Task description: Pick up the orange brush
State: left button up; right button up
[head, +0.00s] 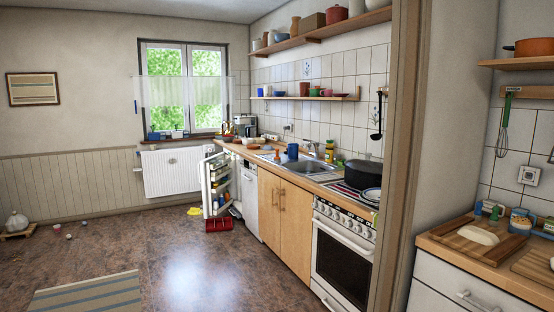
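I cannot pick out an orange brush with certainty. A small orange upright thing (277,154) stands on the far counter at the left of the sink, beside a blue mug (292,151). It is too small to tell whether it is a brush. Neither of my grippers shows in the head view.
The fridge door (217,185) stands open beyond the white dishwasher (250,200). A red crate-like thing (219,224) and a yellow thing (195,211) lie on the floor nearby. A striped rug (88,296) lies at front left. Much of the floor is clear.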

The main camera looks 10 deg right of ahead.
aim_at(276, 158)
jog(key=i, duration=4.3)
jog(key=j+u, duration=0.05)
jog(key=j, duration=0.1)
